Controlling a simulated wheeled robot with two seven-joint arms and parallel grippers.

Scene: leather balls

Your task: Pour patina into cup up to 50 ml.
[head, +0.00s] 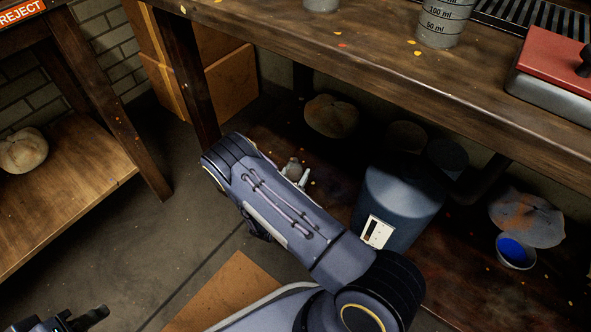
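A grey measuring cup (441,28) with black marks, 50 ml and 100 ml among them, stands upright on the workbench (375,60). The top edge of the head view cuts it off, and its contents do not show. No container that I can identify as patina is in view. My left gripper (84,319) shows only in part, dark, at the bottom left corner, low and far from the cup. Its opening cannot be made out.
A second grey vessel (321,4) is cut off at the top. A red-lidded metal box (552,75) sits at the bench's right. Below stand a blue-grey drum (398,205) and a small cup with blue contents (515,253). Cardboard boxes (220,85) are behind.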

